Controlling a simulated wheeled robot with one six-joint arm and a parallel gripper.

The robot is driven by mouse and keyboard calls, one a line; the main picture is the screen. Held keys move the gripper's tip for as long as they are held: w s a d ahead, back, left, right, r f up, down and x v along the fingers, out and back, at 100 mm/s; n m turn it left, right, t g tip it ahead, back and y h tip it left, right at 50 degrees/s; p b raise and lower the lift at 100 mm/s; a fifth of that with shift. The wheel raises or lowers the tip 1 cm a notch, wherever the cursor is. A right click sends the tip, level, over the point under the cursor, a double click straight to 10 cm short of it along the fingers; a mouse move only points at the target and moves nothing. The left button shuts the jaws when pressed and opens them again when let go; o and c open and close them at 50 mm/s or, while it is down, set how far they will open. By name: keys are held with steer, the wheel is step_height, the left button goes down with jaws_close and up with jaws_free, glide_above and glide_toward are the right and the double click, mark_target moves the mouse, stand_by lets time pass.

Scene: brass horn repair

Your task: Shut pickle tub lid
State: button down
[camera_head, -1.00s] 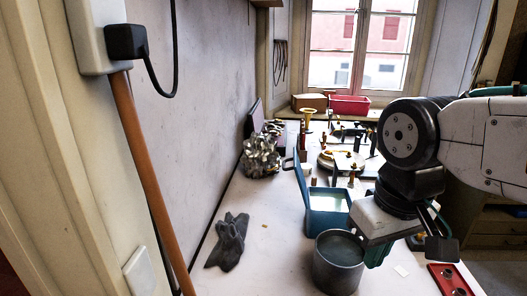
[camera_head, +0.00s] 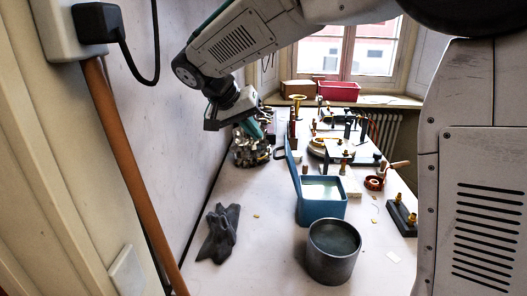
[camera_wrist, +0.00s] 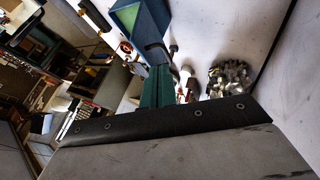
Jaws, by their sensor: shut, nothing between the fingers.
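The blue pickle tub (camera_head: 322,208) stands on the bench with pale liquid inside. Its blue lid (camera_head: 293,168) stands open, nearly upright at the tub's left edge, with a dark handle (camera_head: 279,153) on its outer side. My gripper (camera_head: 254,131) is shut and empty, up and to the left of the lid, apart from it in the head view. In the wrist view the green fingers (camera_wrist: 158,88) are together, and the blue tub and lid (camera_wrist: 140,22) show beyond them, with the dark handle (camera_wrist: 156,49) near the fingertips.
A grey pot (camera_head: 333,254) of liquid stands in front of the tub. Dark gloves (camera_head: 218,235) lie at the front left. A cluster of metal parts (camera_head: 249,152) sits by the wall below my gripper. Brass parts and tools crowd the back of the bench.

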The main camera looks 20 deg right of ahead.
steer(key=w+d+f, duration=0.4)
steer(key=f, duration=0.4)
steer(key=shift+f+h, duration=0.25)
steer(key=shift+h, duration=0.05)
stand_by(0.3)
